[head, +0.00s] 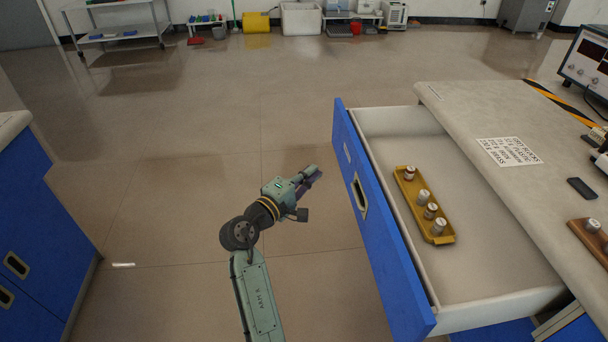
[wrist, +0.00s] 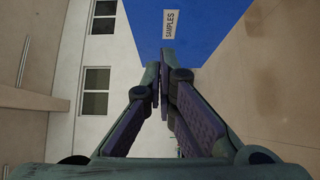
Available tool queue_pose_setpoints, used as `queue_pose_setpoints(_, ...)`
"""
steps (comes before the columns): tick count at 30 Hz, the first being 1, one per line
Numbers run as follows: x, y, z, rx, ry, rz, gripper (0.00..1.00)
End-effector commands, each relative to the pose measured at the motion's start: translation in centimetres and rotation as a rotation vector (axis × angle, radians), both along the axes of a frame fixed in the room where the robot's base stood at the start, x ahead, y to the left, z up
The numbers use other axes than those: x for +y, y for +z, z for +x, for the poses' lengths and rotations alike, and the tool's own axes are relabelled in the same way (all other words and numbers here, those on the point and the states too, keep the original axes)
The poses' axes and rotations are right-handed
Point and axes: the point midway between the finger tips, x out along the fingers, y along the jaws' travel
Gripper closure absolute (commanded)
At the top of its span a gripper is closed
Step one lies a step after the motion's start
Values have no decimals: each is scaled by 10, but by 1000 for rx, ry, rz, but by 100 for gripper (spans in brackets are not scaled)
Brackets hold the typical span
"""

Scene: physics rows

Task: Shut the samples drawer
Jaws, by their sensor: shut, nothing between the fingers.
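The samples drawer (head: 372,210) has a blue front with a recessed handle and stands pulled out from the bench at the right of the head view. Inside it lies a yellow tray (head: 409,202) holding several small metal cylinders. In the wrist view the blue drawer front (wrist: 215,35) shows with its "SAMPLES" label (wrist: 170,24). My gripper (head: 314,174) is shut and empty, to the left of the drawer front and apart from it in the head view. It also shows in the wrist view (wrist: 163,70), fingers together and pointing towards the blue front.
The bench top (head: 450,105) at the right carries a printed sign (head: 509,151), instruments and a wooden block (head: 592,238). Blue cabinets (head: 30,220) stand at the left. The floor between is clear. A shelf cart (head: 118,30) stands far back.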

Motion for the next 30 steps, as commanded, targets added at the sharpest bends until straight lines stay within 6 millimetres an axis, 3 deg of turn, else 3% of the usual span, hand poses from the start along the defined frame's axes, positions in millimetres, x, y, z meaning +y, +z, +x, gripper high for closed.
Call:
queue_pose_setpoints(8, -41, 3, 44, -1, -1, 1, 100)
queue_pose_setpoints(15, -73, 1, 44, -1, 1, 2, 100)
queue_pose_setpoints(30, -80, 0, 44, -2, 3, 2, 100)
